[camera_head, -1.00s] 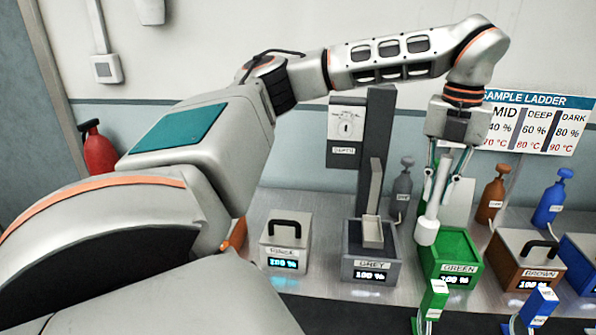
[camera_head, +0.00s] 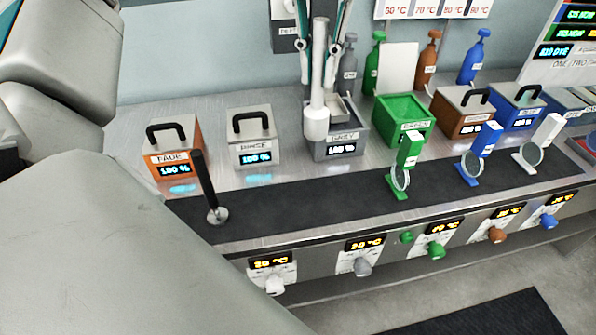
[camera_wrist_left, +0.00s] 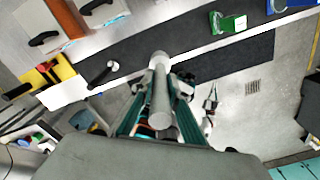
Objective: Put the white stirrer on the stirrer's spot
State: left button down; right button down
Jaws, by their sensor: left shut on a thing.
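The white stirrer (camera_head: 317,105) is a pale rod with a thick round head at its lower end. My left gripper (camera_head: 319,76) is shut on the rod. The stirrer hangs upright, in front of the open grey box (camera_head: 338,148) in the head view. Its head overlaps the box's front in the picture, and I cannot tell its height. The left wrist view also shows the stirrer (camera_wrist_left: 160,92) between the fingers (camera_wrist_left: 158,108). No spot marked for the stirrer can be made out. My right gripper is not in view.
A black upright rod on a round base (camera_head: 218,214) stands on the dark mat (camera_head: 300,203). Green, blue and white holders stand in front.

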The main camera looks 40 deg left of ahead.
pick_arm(q)
jog(key=shift+s+f, duration=0.2)
jog(key=shift+f, duration=0.1)
notch_tip(320, 180, down, 19)
jog(key=b, duration=0.2)
jog(key=shift+f, duration=0.2)
jog(key=shift+f, duration=0.2)
jog(key=c, duration=2)
grip_release()
jog(key=shift+o, duration=0.2)
